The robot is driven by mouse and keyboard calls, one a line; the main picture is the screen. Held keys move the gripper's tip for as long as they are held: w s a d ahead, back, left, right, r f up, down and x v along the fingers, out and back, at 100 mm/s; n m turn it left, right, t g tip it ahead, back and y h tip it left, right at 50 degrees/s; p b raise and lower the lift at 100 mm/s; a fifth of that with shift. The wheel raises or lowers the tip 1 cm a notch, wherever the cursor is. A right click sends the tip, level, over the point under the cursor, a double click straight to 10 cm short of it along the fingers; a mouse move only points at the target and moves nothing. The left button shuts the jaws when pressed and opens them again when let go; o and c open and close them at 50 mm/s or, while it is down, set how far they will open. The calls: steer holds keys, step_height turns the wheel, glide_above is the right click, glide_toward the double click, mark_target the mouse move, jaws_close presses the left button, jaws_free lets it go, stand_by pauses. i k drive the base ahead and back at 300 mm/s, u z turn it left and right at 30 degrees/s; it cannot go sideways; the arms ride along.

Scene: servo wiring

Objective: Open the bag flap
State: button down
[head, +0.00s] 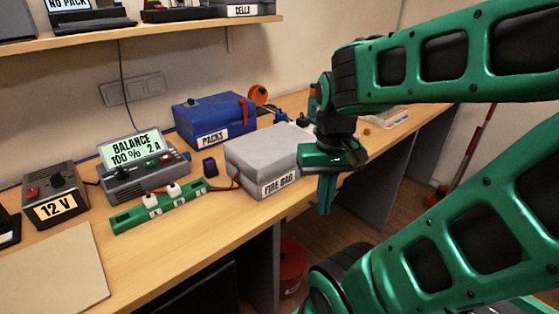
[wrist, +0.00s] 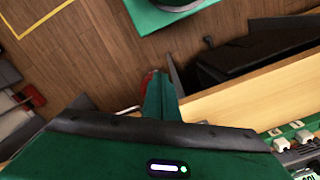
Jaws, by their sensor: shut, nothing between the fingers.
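The grey fire bag (head: 262,158), labelled FIRE BAG, sits on the workbench with its top flap lying closed. My gripper (head: 325,208) points down just off the bench's front edge, to the right of the bag and apart from it. Its green fingers are shut with nothing between them. In the wrist view my gripper (wrist: 160,95) hangs over the wooden floor beside the bench edge. The bag does not show clearly in the wrist view.
A green strip (head: 158,207) with white plugs and a red wire lies left of the bag. A balance charger (head: 143,165), a 12 V supply (head: 55,197) and a blue PACKS box (head: 213,118) stand nearby. A red bin (head: 291,268) stands under the bench.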

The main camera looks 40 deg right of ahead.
mark_target(263, 155)
steer(key=u, duration=0.2)
steer(key=k, duration=1.5)
steer(key=z, duration=0.3)
steer(key=i, duration=1.05)
steer(key=u, duration=0.05)
